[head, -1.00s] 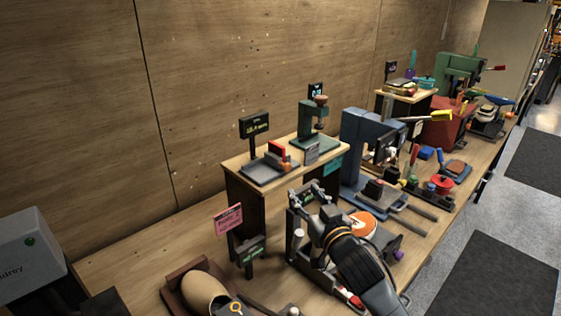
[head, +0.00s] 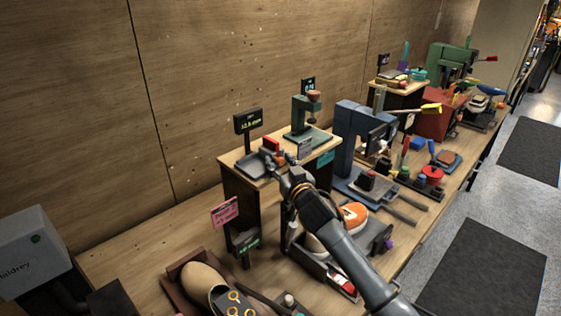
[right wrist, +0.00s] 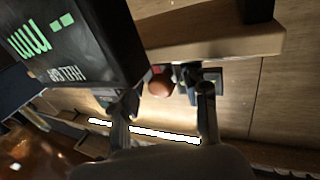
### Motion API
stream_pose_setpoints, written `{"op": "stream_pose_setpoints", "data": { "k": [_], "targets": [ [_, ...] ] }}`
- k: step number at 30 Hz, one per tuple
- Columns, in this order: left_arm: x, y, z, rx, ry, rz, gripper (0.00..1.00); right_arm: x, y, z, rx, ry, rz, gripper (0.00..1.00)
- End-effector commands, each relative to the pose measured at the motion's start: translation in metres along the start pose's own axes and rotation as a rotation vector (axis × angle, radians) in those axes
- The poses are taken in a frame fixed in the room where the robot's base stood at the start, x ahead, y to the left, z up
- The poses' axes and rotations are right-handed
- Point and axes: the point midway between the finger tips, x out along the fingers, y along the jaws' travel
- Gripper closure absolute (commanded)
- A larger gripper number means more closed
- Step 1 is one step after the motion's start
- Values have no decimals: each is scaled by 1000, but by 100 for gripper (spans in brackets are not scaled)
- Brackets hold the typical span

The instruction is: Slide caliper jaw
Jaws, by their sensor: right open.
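The caliper (head: 253,166) is a dark grey tray-like device with a red block (head: 271,146) on it. It sits on the left end of the raised wooden shelf, below a dark display (head: 247,120) with green digits. My right gripper (head: 280,163) is open at the caliper's right end, and its arm hides part of it. In the right wrist view, the two fingers (right wrist: 168,94) are apart. A reddish round knob (right wrist: 160,82) and dark parts (right wrist: 188,78) show between or just beyond them; I cannot tell contact. My left gripper is not in view.
A green press (head: 305,118) stands right of the caliper on the shelf. A large dark display box (right wrist: 75,45) is close in the right wrist view. A blue press (head: 350,145) stands farther right.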

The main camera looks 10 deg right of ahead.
Motion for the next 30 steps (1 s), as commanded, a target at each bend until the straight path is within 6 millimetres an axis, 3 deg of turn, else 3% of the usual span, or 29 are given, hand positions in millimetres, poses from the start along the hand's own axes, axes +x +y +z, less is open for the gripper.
{"op": "stream_pose_setpoints", "data": {
  "k": [7,14,21,30],
  "targets": [
    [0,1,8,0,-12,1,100,0,0,0,0,0,0,55],
    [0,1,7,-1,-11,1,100,0,1,0,-1,0,2,100],
    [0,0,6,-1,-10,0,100,0,-1,0,-1,-1,3,100],
    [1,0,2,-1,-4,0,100,-14,-34,1,1,-3,4,100]
  ]
}}
